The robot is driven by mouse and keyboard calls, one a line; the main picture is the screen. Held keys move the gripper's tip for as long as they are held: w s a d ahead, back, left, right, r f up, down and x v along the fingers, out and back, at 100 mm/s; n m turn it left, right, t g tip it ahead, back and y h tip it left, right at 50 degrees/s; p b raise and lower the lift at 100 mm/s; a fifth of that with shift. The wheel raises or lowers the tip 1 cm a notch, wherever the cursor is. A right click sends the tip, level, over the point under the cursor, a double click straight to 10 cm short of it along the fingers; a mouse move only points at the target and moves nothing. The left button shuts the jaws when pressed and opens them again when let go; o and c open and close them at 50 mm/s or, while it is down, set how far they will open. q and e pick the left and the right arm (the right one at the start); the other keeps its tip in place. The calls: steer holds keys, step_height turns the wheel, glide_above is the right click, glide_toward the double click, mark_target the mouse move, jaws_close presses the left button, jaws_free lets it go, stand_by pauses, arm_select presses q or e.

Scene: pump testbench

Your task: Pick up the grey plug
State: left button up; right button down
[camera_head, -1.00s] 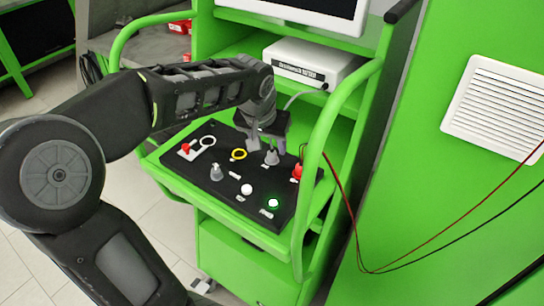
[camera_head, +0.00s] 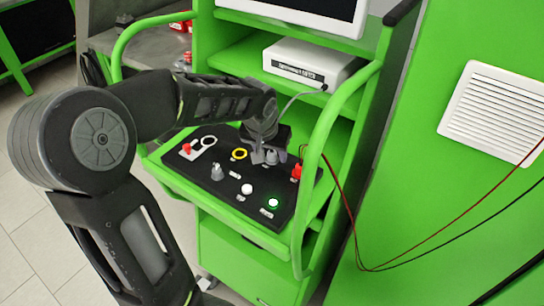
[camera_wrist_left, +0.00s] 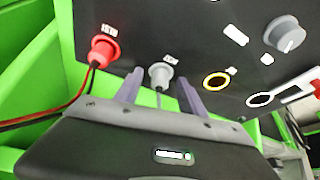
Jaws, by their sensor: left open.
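The grey plug (camera_wrist_left: 162,73) sits in the black panel in the left wrist view, with a grey cable running down from it. In the head view the grey plug (camera_head: 271,157) is partly hidden by my gripper. My left gripper (camera_head: 264,156) is at the panel's back edge. In the left wrist view its two fingers (camera_wrist_left: 160,87) are open, one on each side of the plug and its cable, with gaps showing. My right gripper is not in view.
A red plug (camera_wrist_left: 105,48) with red and black cables stands beside the grey one. The black panel (camera_head: 222,172) also carries knobs, a white button, a lit green button and a yellow ring. A green handrail (camera_head: 318,150) rises at the right.

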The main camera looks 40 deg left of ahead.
mark_target(271, 153)
arm_select(q)
steer(key=shift+c, duration=0.5)
jaws_close()
step_height(271, 153, up, 10)
steer(key=b, duration=0.1)
stand_by(0.5)
stand_by(0.5)
